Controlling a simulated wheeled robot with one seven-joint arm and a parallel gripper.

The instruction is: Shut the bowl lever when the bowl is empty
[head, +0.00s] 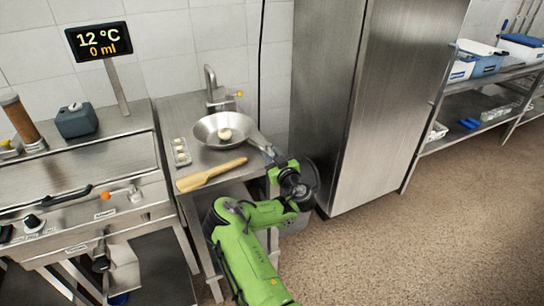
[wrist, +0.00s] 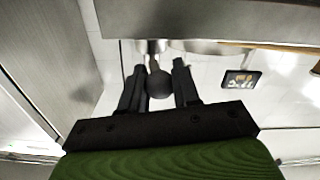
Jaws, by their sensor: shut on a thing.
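A shallow steel pan (head: 213,131), the only bowl-like vessel I can make out, sits under the tap on the small steel table, with a pale round thing (head: 225,134) in it. Its long handle (head: 262,146) reaches toward my gripper (head: 281,164). In the wrist view, my gripper (wrist: 158,85) is closed around the dark rounded handle end (wrist: 158,82). A display (head: 98,40) reads 12 °C and 0 ml. The steel unit at left has a black bar handle (head: 67,197) and a lower black-handled valve (head: 101,256); I cannot tell which lever is the bowl's.
A tap (head: 211,84) stands behind the pan. A wooden paddle (head: 211,175) and a small tray (head: 181,152) lie on the table. A tall steel cabinet (head: 340,100) stands close at right. Open floor (head: 420,250) lies at front right.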

